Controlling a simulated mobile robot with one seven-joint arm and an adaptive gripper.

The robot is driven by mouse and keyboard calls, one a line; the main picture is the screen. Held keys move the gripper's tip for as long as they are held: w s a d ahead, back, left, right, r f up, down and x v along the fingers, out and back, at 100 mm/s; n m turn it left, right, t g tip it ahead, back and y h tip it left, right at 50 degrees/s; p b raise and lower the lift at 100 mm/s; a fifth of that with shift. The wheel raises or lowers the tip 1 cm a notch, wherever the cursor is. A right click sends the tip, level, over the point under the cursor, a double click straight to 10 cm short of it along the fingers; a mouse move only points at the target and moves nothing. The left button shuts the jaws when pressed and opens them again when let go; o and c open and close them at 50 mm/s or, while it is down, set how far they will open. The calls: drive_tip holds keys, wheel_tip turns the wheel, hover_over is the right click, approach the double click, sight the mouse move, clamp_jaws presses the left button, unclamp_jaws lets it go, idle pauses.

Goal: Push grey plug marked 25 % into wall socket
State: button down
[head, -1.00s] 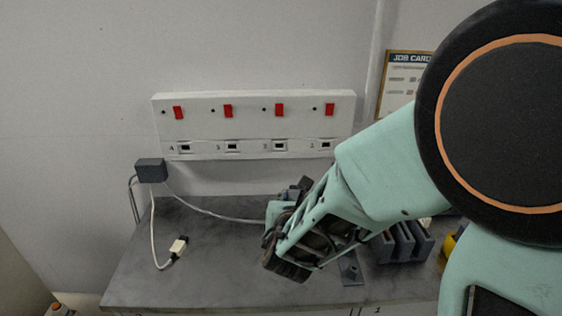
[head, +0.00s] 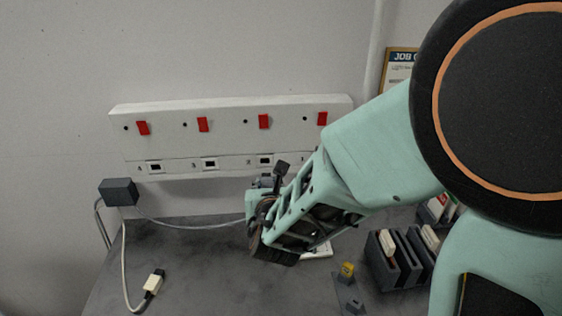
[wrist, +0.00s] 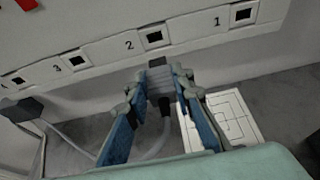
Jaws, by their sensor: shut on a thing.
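My gripper (head: 262,196) is shut on a grey plug, just in front of the lower edge of the white wall panel (head: 230,145). In the wrist view the plug (wrist: 160,78) sits between my fingertips (wrist: 156,90), its pale cable hanging below. It points at the panel, just below the socket marked 2 (wrist: 154,38); a gap seems to remain. The socket marked 1 (wrist: 243,13) is to the right, and the one marked 3 (wrist: 76,62) to the left. The 25 % mark cannot be read.
A dark grey box (head: 118,191) with cables is at the left end of the panel. A loose white-ended plug (head: 154,281) lies on the grey worktop (head: 205,280). Dark slotted holders (head: 384,262) and a small yellow piece (head: 347,270) are at right. A white printed plate (wrist: 222,118) lies below the panel.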

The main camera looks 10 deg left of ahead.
sight(266, 174)
drive_tip(key=w, duration=0.2)
drive_tip(key=w+a+p, duration=0.1)
drive_tip(key=w, duration=0.1)
drive_tip(key=shift+w+a+b, duration=0.1)
drive_tip(key=shift+w+b, duration=0.35)
drive_tip(key=shift+b, duration=0.05)
drive_tip(key=shift+b, duration=1.05)
idle(1.3)
drive_tip(key=shift+w+a+b, duration=0.25)
drive_tip(key=shift+w+b, duration=0.05)
drive_tip(key=shift+w, duration=0.5)
drive_tip(key=shift+w+a+b, duration=0.2)
drive_tip(key=shift+w+b, duration=0.1)
drive_tip(key=shift+w, duration=0.5)
drive_tip(key=c, duration=1.6)
unclamp_jaws()
drive_tip(key=v, duration=0.6)
drive_tip(key=shift+r, duration=0.1)
drive_tip(key=shift+s+d+r, duration=0.15)
drive_tip(key=shift+s+r, duration=0.05)
drive_tip(key=shift+s, duration=0.45)
